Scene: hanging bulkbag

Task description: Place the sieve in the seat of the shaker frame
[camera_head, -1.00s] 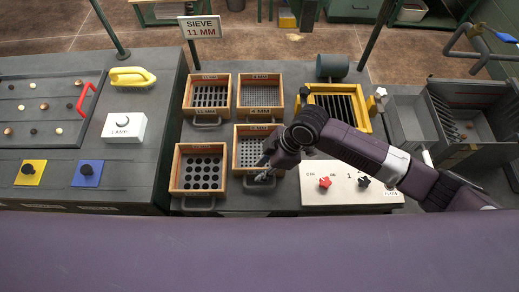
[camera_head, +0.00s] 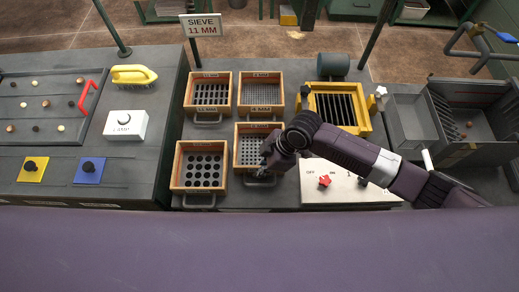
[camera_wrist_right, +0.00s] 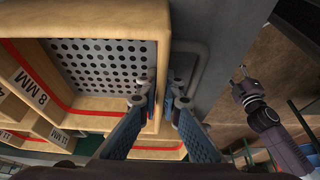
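Wooden-framed sieves with grey perforated plates stand in a two-by-two block in the head view. The front-right one, labelled 8 MM in the wrist view, is the 8 mm sieve (camera_head: 238,153) (camera_wrist_right: 100,62). My right gripper (camera_head: 264,174) is at its front wall, near its grey handle. In the wrist view the right gripper's (camera_wrist_right: 162,92) blue fingers are apart, one on each side of that wall; firm contact cannot be told. The yellow shaker frame (camera_head: 366,108), with dark bars in its seat, stands behind my right arm.
A sign (camera_head: 201,26) reads SIEVE 11 MM. A coarse-holed sieve (camera_head: 176,168) is left of the 8 mm one, with two others behind. A control panel (camera_head: 318,194) with a red knob lies right of my gripper; a grey bin (camera_head: 411,120) is farther right.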

